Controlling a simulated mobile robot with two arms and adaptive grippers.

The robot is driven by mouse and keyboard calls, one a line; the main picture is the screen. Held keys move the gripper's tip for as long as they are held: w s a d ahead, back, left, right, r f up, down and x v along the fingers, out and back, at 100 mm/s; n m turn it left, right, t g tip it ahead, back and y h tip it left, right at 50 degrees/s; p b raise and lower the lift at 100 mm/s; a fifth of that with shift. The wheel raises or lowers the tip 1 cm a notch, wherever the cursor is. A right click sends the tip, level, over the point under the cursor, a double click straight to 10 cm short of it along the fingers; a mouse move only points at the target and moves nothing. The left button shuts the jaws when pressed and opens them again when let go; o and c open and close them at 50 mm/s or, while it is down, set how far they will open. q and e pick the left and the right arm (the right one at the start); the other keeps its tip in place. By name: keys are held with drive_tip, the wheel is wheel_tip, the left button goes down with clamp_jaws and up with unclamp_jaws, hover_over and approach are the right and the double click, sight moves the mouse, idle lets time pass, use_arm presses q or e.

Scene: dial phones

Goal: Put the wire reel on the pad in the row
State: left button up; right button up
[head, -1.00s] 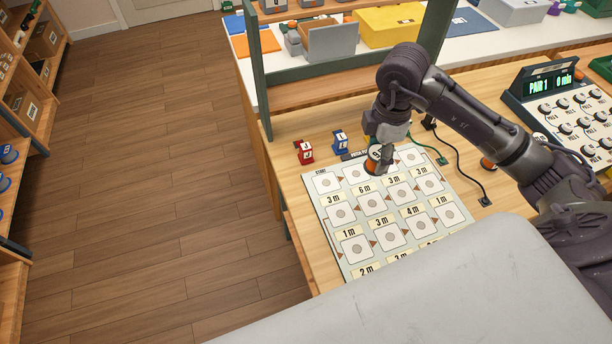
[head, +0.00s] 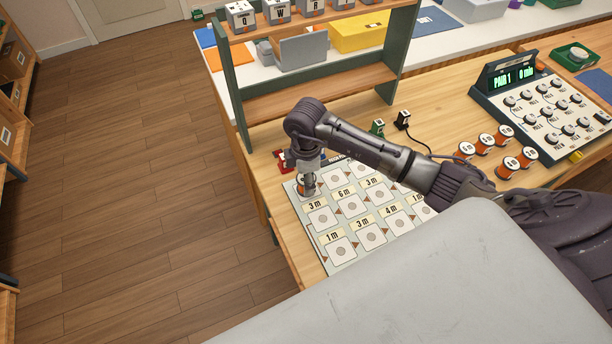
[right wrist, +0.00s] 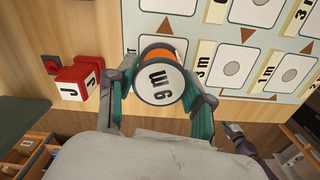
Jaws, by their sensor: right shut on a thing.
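My right gripper (head: 309,189) is shut on a wire reel (head: 301,182) with orange wire and a white end. It is at the top-left corner of the printed board (head: 318,238), over the first pad of the top row. In the right wrist view the reel (right wrist: 160,82) sits between the green fingers of the gripper (right wrist: 160,92), its labelled end facing the camera. The pad under it is mostly hidden; whether the reel touches it I cannot tell. Other pads, with metre labels, show on the board (right wrist: 200,28).
A red block (right wrist: 78,82) lies close beside the gripper. Several orange reels (head: 486,142) stand right of my arm, near the dial panel (head: 545,110). Green (head: 378,127) and black (head: 403,119) blocks stand behind my arm. A shelf (head: 320,93) rises behind the board.

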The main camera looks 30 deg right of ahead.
drive_tip(key=shift+f, duration=0.1)
drive_tip(key=shift+f, duration=0.15)
drive_tip(key=o, duration=1.2)
drive_tip(key=shift+r, duration=0.25)
wheel_tip(320, 180, up, 12)
drive_tip(key=b, duration=0.2)
drive_tip(key=shift+s, duration=0.1)
